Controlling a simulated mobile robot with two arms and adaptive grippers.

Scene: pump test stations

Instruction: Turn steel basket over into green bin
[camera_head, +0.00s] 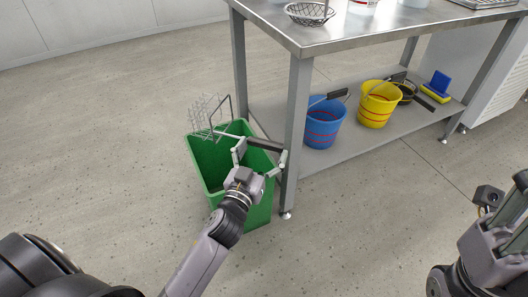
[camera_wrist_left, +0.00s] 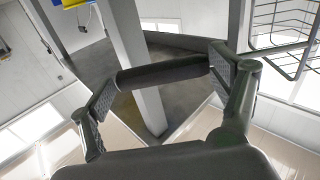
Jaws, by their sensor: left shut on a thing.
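The green bin (camera_head: 233,203) stands on the floor beside the table's front leg. The steel basket (camera_head: 207,112), an open wire mesh, is tilted at the bin's far left rim; I cannot tell whether it touches the rim. Its wires also show at the top right of the left wrist view (camera_wrist_left: 285,22). My left gripper (camera_head: 262,160) is above the bin opening, shut on the basket's dark handle, which spans between the fingers in the left wrist view (camera_wrist_left: 163,73). My right gripper (camera_head: 488,197) is partly in view at the right edge, away from the bin; its jaws are unclear.
A steel table (camera_head: 340,32) stands behind and right of the bin, its leg (camera_head: 294,135) close to it. Another wire basket (camera_head: 309,14) is on top. The lower shelf holds a blue bucket (camera_head: 323,124) and a yellow bucket (camera_head: 377,105). The floor left is clear.

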